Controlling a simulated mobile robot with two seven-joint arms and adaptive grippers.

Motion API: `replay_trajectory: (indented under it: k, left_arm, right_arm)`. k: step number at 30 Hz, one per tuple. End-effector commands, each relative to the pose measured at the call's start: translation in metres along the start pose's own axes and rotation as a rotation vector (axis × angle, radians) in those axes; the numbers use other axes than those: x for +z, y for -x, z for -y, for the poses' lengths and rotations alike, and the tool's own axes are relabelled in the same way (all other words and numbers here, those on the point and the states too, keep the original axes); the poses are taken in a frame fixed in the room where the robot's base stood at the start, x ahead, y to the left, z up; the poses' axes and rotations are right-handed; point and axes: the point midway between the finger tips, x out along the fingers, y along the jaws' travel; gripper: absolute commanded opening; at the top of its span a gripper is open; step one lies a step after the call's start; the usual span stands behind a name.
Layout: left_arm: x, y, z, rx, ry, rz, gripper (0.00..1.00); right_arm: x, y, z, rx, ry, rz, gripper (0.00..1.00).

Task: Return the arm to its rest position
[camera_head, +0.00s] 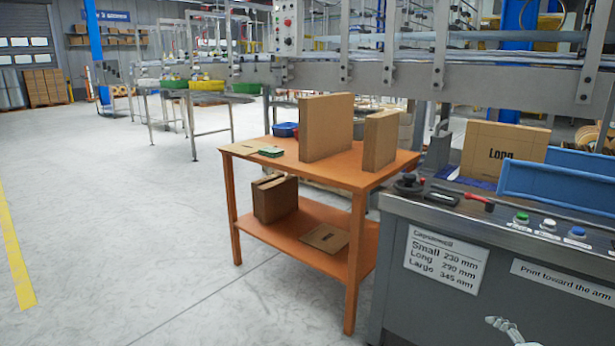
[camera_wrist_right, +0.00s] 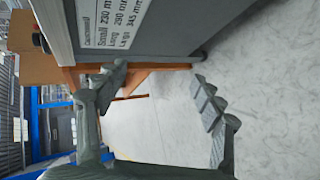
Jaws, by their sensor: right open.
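My right gripper (camera_wrist_right: 158,82) is open and empty in the right wrist view, its two fingers wide apart with floor and an orange table leg between them. In the head view a small grey part of my right gripper (camera_head: 503,329) shows at the bottom edge, in front of the grey machine cabinet (camera_head: 400,300). It looks apart from the cabinet, though the gap is hard to judge. My left gripper is in neither view.
The cabinet carries buttons, a size label (camera_head: 445,258) and a flat carton (camera_head: 503,147) marked "Long" beside blue guides (camera_head: 555,190). An orange table (camera_head: 340,175) with cartons (camera_head: 326,127) stands left of it. The floor at left (camera_head: 120,230) is clear.

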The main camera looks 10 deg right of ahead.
Motion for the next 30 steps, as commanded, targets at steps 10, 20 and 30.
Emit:
replay_trajectory:
  k: [10, 20, 30]
  left_arm:
    - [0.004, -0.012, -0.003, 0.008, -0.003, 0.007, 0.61]
    - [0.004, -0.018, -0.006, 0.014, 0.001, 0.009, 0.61]
    - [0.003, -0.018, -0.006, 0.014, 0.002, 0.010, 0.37]
  right_arm:
    - [-0.136, 0.099, 0.193, -0.440, -0.861, 0.398, 0.68]
    - [-0.208, 0.158, 0.234, -0.654, -1.110, 0.547, 0.72]
    - [-0.208, 0.158, 0.235, -0.657, -1.110, 0.550, 0.48]
